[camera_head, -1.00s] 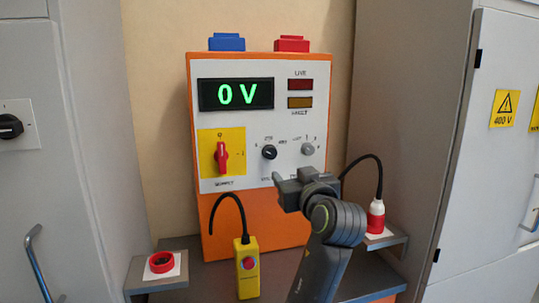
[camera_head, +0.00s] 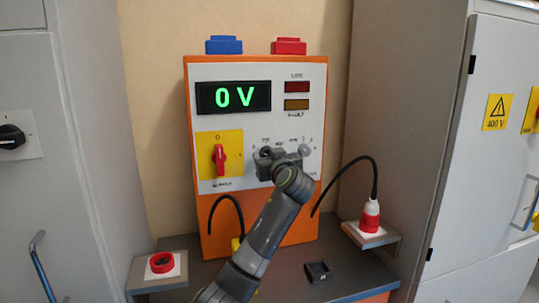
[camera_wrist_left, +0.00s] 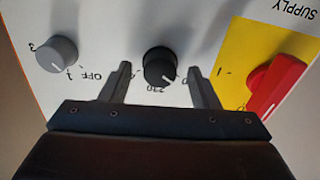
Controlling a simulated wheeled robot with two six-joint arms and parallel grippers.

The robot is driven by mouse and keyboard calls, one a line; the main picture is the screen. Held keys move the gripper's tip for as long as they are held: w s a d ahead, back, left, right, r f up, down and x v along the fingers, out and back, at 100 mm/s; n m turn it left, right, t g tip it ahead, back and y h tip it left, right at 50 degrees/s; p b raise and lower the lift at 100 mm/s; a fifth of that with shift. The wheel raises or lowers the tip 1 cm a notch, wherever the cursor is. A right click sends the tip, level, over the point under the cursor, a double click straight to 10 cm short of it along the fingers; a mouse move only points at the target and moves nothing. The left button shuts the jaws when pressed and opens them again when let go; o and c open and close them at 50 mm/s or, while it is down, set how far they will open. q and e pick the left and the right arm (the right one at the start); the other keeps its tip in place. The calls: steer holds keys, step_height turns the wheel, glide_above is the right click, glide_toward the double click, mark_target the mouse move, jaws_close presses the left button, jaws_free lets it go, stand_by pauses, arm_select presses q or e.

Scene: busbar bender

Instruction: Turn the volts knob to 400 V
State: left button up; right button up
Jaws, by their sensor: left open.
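The black volts knob (camera_wrist_left: 160,66) is on the white panel face. In the left wrist view it sits between the two spread fingers of my left gripper (camera_wrist_left: 158,72), with a gap showing on each side. Its pale mark points to the lower right of that upside-down view, near a printed 230. In the head view my left gripper (camera_head: 268,161) is at the knob and largely covers it. The green display (camera_head: 233,97) reads 0 V. My right gripper does not show.
A red supply switch (camera_head: 219,158) on a yellow plate is left of the knob. A grey knob (camera_head: 304,151) is on its right. A red plug (camera_head: 370,216) with a black cable stands at right. A red ring socket (camera_head: 161,262) is at left.

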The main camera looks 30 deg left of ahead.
arm_select(q)
steer(key=shift+w+a, duration=0.15)
steer(key=shift+a, duration=0.05)
steer(key=c, duration=1)
steer(key=shift+w+d+f+m+p, duration=0.1)
steer(key=shift+m+p, duration=9.75)
steer(key=shift+m, duration=2.15)
